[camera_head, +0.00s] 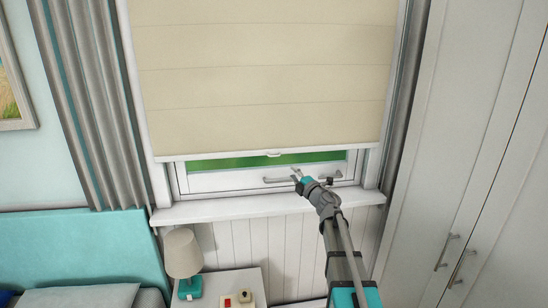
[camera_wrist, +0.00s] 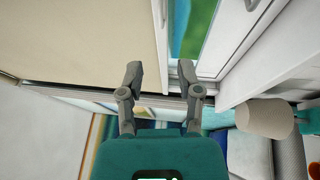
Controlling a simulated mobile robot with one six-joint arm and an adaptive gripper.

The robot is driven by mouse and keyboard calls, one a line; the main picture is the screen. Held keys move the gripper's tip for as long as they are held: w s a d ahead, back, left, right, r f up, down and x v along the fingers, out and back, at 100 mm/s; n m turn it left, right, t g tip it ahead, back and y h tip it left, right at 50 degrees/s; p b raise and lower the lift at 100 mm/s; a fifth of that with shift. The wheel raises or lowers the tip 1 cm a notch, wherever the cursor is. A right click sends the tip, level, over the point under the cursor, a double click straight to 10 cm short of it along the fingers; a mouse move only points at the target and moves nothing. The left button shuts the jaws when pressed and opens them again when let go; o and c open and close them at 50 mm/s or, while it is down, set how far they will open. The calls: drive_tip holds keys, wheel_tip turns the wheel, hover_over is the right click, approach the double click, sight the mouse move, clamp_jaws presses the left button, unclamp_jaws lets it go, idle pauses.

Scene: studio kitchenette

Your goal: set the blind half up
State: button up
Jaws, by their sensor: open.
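The cream roman blind (camera_head: 260,80) hangs over most of the window in the head view. Its white bottom rail (camera_head: 215,155) sits a little above the sill, with a small pull tab (camera_head: 273,154) at its middle. My gripper (camera_head: 296,173) is open and empty, below and to the right of the tab, in front of the lower window frame. In the wrist view, which is turned sideways, the blind (camera_wrist: 85,40) fills the upper left. My open gripper (camera_wrist: 160,75) has the rail's line between its fingers; I cannot tell how far off it is.
A white sill (camera_head: 250,210) runs under the window. A window handle (camera_head: 285,179) is close to my gripper. A lamp (camera_head: 183,253) stands on the bedside table (camera_head: 245,285) at lower left. White wardrobe doors (camera_head: 480,150) stand at right, and a grey curtain (camera_head: 90,110) hangs at left.

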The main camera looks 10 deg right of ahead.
sight(274, 156)
drive_tip(key=shift+w, duration=0.15)
idle(0.3)
drive_tip(key=p+x, duration=0.1)
drive_tip(key=x, duration=1.2)
drive_tip(key=shift+w+a+p, duration=0.1)
drive_tip(key=shift+w+p, duration=0.15)
drive_tip(key=shift+p, duration=0.1)
drive_tip(key=shift+c, duration=0.3)
clamp_jaws()
